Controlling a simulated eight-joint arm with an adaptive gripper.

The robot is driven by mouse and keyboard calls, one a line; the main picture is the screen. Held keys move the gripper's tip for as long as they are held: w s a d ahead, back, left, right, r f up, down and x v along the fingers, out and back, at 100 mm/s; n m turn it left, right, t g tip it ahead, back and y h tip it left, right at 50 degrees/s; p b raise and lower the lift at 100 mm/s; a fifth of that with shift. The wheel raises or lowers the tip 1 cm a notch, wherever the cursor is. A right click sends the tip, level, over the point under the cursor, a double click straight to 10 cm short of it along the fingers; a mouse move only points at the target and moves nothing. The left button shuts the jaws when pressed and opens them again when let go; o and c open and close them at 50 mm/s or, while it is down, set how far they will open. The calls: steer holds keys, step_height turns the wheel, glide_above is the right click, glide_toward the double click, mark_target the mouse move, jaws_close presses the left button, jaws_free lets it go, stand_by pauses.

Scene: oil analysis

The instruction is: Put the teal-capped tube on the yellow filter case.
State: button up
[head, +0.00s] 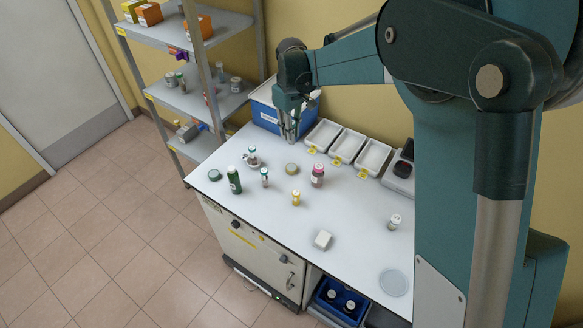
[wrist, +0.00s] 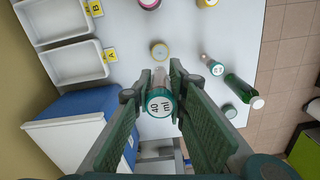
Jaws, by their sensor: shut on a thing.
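My gripper (wrist: 160,92) is shut on a teal-capped tube (wrist: 160,103), with its cap marked "40 ml" facing the wrist camera. In the head view my gripper (head: 289,137) hangs above the back of the bench, near the blue box; the held tube is hard to make out there.
White trays (head: 346,146) and a blue box (head: 266,114) line the back.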

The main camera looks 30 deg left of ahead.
steer(key=shift+f, duration=1.7)
glide_above(292, 167)
steer(key=shift+f, duration=3.1)
steer(key=shift+f, duration=0.1)
steer(key=shift+a+f, duration=0.1)
steer(key=shift+f, duration=1.7)
steer(key=shift+f, duration=0.2)
steer(key=o, duration=0.9)
steer(key=shift+r+p, duration=0.3)
steer(key=shift+p, duration=0.05)
